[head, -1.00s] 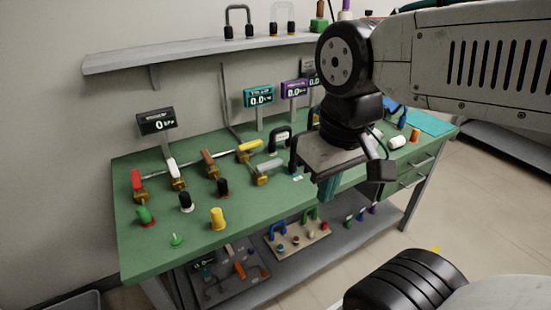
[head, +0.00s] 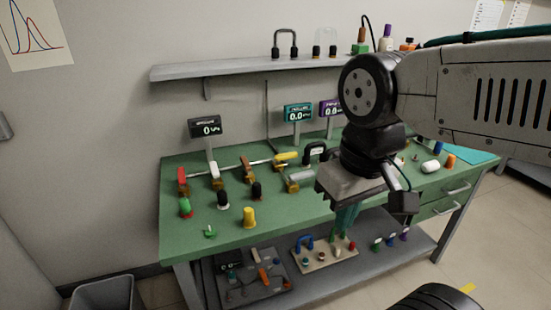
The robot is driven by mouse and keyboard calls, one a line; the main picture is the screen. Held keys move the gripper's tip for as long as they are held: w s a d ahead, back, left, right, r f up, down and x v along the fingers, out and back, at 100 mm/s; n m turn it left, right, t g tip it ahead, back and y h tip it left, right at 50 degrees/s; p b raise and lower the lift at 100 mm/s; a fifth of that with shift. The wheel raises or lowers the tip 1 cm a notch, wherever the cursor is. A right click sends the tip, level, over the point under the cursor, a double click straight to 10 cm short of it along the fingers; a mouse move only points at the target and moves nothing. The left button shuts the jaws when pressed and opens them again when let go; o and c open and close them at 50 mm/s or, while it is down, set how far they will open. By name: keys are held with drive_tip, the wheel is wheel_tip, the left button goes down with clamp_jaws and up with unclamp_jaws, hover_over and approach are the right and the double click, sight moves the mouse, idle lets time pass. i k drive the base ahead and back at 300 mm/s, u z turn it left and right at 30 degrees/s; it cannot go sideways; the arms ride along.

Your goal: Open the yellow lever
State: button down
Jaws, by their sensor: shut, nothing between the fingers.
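The yellow lever (head: 286,158) is on the pipe row at the back middle of the green bench, last to the right after the red lever (head: 182,175), the white lever (head: 215,170) and the brown lever (head: 247,165). It lies nearly along the pipe, pointing slightly up to the right. My gripper (head: 345,218) hangs over the front of the bench, right of and nearer than the yellow lever, clear of it.
The green bench (head: 190,235) carries black knobs, a yellow knob (head: 249,217) and small displays such as the pressure readout (head: 205,127). A grey shelf (head: 235,68) hangs above. A lower shelf holds a grey board (head: 252,278) with parts. A bin (head: 103,293) stands left.

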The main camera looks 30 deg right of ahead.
sight(293, 154)
drive_tip(key=u, duration=0.3)
drive_tip(key=i, duration=0.9)
drive_tip(key=z, duration=0.05)
